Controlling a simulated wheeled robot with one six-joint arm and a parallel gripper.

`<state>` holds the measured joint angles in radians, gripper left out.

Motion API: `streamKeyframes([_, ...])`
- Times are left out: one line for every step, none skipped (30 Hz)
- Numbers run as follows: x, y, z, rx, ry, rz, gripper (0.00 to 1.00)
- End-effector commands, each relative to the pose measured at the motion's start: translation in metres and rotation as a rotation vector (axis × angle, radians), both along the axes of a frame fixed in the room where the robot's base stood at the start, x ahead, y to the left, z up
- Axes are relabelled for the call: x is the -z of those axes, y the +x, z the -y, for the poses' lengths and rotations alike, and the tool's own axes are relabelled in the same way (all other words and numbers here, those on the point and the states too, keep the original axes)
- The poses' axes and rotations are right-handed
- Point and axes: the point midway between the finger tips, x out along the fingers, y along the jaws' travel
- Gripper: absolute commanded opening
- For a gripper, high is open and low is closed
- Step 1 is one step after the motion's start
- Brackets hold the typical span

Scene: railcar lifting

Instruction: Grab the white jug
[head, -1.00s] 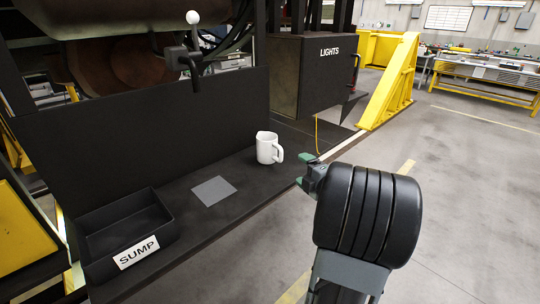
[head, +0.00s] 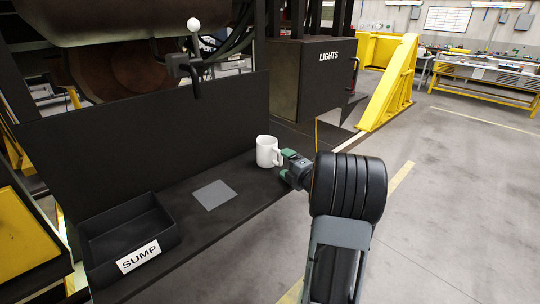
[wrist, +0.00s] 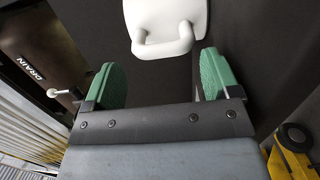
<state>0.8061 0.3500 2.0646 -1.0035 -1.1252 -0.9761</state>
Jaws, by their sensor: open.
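The white jug (head: 266,151) stands upright on the black shelf, its handle on the right side facing my gripper. My gripper (head: 287,163) is open, with green finger pads close to the handle. In the wrist view the jug (wrist: 165,14) shows at the top, cut off by the frame edge, with its handle pointing down toward the gap between the pads. The gripper (wrist: 157,82) holds nothing there. Whether a pad touches the jug cannot be told.
A black bin labelled SUMP (head: 108,227) stands at the shelf's left end. A flat grey square (head: 214,194) lies between bin and jug. A black LIGHTS box (head: 314,75) and a lever with a white knob (head: 193,24) are behind. Open floor lies to the right.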

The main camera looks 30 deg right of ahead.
Motion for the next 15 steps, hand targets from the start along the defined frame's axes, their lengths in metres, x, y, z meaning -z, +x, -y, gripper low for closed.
streamKeyframes([-0.002,0.008,-0.002,-0.003,0.001,-0.001,0.82])
streamKeyframes([-0.001,0.013,-0.002,-0.003,0.001,-0.001,0.82])
streamKeyframes([-0.001,0.018,-0.004,-0.004,0.002,-0.002,0.82])
streamKeyframes([-0.001,0.022,-0.003,-0.003,0.001,-0.001,0.82])
streamKeyframes([-0.001,0.025,-0.003,-0.002,0.001,0.0,0.82])
streamKeyframes([0.0,0.029,-0.003,-0.002,0.001,-0.001,0.82])
streamKeyframes([0.0,0.031,-0.004,-0.002,0.001,-0.001,0.82])
streamKeyframes([0.0,0.033,-0.004,-0.002,0.0,-0.001,0.82])
streamKeyframes([0.0,0.036,-0.004,-0.001,0.0,-0.001,0.82])
streamKeyframes([0.001,0.037,-0.004,-0.001,0.0,-0.001,0.82])
streamKeyframes([0.001,0.037,-0.004,-0.001,0.0,-0.001,0.82])
streamKeyframes([0.001,0.038,-0.004,0.0,0.001,-0.001,0.82])
streamKeyframes([0.001,0.038,-0.004,0.0,0.001,-0.001,0.82])
streamKeyframes([0.001,0.038,-0.004,0.0,0.0,-0.001,0.82])
streamKeyframes([0.001,0.038,-0.003,0.0,0.0,-0.001,0.82])
